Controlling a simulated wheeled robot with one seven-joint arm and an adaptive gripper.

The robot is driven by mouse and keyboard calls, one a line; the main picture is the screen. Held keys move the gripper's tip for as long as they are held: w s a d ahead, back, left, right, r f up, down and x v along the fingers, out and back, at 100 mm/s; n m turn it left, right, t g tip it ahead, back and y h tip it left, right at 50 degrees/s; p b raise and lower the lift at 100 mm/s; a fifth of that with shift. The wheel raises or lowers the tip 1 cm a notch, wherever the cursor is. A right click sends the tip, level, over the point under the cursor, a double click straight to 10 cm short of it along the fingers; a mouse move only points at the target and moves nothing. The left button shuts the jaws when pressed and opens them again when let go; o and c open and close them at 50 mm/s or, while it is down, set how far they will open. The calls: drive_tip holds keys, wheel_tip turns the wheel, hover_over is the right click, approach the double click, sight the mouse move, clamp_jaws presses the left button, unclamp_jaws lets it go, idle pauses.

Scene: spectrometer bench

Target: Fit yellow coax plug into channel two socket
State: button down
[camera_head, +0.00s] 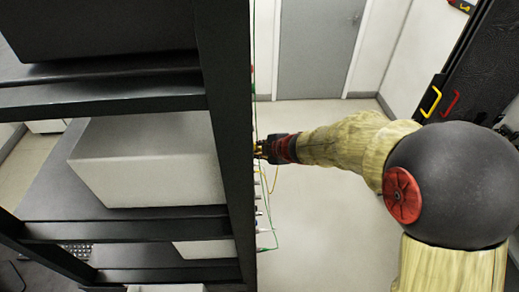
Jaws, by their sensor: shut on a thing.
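My gripper (261,150) is at the right-hand face of the black rack (228,150), seen from above and side-on. It is small here, and its fingertips are partly lost against the rack post. It is shut on the yellow coax plug, which is mostly hidden between the fingers. A thin yellow cable (276,179) hangs just below the gripper. The channel two socket is hidden, as the socket face is turned away from this view. I cannot tell whether the plug touches a socket.
Several small connectors line the rack's right face below my gripper, with a green cable (277,238) looping out there. A pale box (150,165) sits on a rack shelf. The floor (325,215) right of the rack is clear. A dark cabinet with yellow and red handles stands upper right.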

drive_tip(key=shift+a, duration=0.1)
idle(0.4)
drive_tip(key=c, duration=1.6)
unclamp_jaws()
drive_tip(key=shift+c, duration=0.2)
drive_tip(key=v, duration=1.2)
